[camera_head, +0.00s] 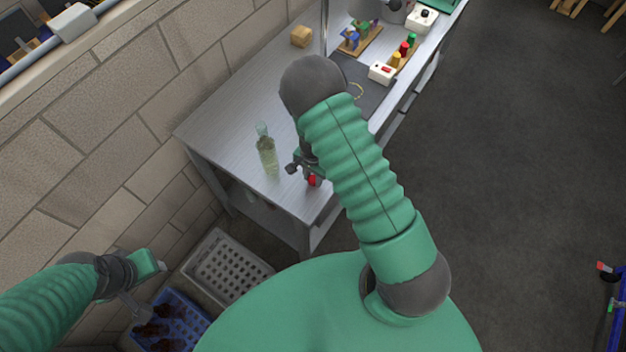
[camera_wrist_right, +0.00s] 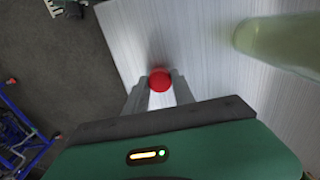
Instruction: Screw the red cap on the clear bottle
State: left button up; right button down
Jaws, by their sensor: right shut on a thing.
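The clear bottle (camera_head: 267,152) stands upright on the grey table, left of my right gripper, and looks pale green. It also shows large at the top right of the right wrist view (camera_wrist_right: 285,42). My right gripper (camera_head: 308,177) is shut on the red cap (camera_head: 312,181) near the table's front corner. In the right wrist view the red cap (camera_wrist_right: 160,80) sits between the two fingertips, apart from the bottle. My left gripper (camera_head: 137,308) hangs at the lower left, away from the table; its finger opening is not clear.
The grey table (camera_head: 235,115) has free room around the bottle. A wooden block (camera_head: 301,36), a white box with a red button (camera_head: 382,72) and wooden racks stand farther back. A grey crate (camera_head: 228,262) and a blue crate (camera_head: 190,312) with brown bottles stand on the floor.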

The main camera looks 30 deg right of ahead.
jog(key=shift+r, duration=0.7)
jog(key=s+a+r+b, duration=0.1)
jog(key=s+a+b, duration=0.2)
jog(key=s+a, duration=0.8)
jog(key=shift+s+a+r+b, duration=0.2)
jog(key=shift+s+r+b, duration=0.05)
jog(key=shift+b, duration=0.1)
